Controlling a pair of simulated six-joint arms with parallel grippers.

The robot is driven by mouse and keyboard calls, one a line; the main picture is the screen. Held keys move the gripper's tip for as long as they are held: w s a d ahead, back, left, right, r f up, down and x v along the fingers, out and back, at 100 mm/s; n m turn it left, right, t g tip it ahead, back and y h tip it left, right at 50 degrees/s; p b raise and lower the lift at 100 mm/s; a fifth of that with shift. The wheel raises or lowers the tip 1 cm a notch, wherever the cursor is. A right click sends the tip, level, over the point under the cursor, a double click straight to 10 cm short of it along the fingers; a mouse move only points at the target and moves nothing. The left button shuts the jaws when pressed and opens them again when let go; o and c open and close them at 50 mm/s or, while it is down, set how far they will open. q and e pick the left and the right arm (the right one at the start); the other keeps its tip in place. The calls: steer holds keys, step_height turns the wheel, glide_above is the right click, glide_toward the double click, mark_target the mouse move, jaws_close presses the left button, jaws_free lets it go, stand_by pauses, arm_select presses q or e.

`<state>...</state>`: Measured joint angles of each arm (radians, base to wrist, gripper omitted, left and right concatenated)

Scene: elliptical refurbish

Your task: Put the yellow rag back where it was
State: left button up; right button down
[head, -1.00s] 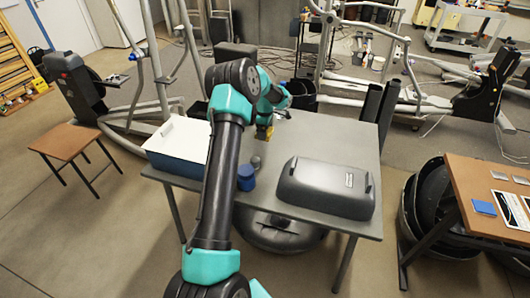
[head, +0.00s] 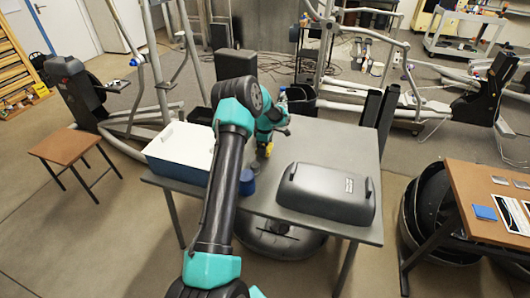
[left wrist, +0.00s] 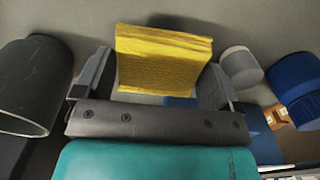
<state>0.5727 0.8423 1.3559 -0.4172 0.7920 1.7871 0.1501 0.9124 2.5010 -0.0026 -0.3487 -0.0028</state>
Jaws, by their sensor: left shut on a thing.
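The yellow rag (left wrist: 163,58) is a folded, block-like cloth between the two fingers of my left gripper (left wrist: 152,82) in the left wrist view. The gripper is shut on it. In the head view my left gripper (head: 264,146) is over the grey table (head: 320,140), between the white-topped blue box and the dark grey cover. Only a small patch of the rag (head: 268,151) shows there. I cannot tell whether the rag touches the tabletop. My right gripper is not in view.
A blue cylinder (head: 247,186) and a small grey cylinder (left wrist: 241,67) stand close to the gripper. A dark cylinder (left wrist: 28,88) is on its other side. The blue box (head: 178,170) and dark grey cover (head: 326,194) flank it. The table's back right is clear.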

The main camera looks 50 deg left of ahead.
arm_select(q)
steer(key=shift+f, duration=0.1)
steer(key=shift+f, duration=1.75)
steer(key=shift+f, duration=0.15)
steer(key=o, duration=0.6)
steer(key=shift+c, duration=0.2)
step_height(320, 180, up, 12)
steer(key=shift+r, duration=0.15)
